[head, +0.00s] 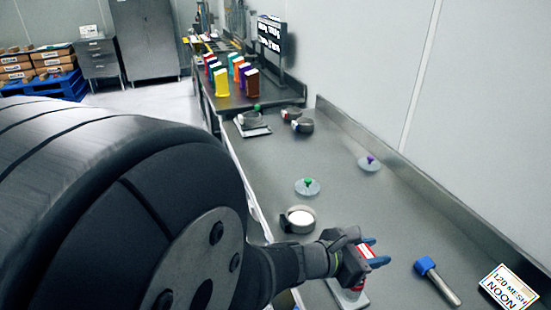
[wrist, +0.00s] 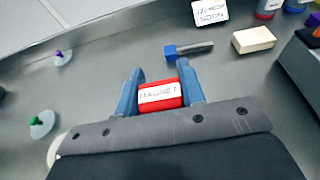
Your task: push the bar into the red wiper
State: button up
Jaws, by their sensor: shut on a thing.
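My gripper (head: 375,251) is shut on a red block labelled "MAGNET" (wrist: 160,97), with a blue finger on each side of it. In the wrist view, my gripper (wrist: 160,72) points towards a metal bar with a blue block at one end (wrist: 189,49). That bar lies on the bench, apart from the fingers and the red block. In the head view the bar (head: 438,281) lies to the right of my gripper, blue end away from the camera. I cannot tell whether the red block is the wiper. Its underside is hidden.
A round container (head: 299,220) and discs with green (head: 307,187) and purple (head: 369,163) knobs stand left. Bench is clear between.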

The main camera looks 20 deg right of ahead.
jog(key=shift+f, duration=1.45)
jog(key=o, duration=1.3)
jog(key=shift+o, duration=0.2)
jog(key=v, duration=1.2)
jog(key=shift+d, duration=0.2)
jog(key=shift+x, duration=4.9)
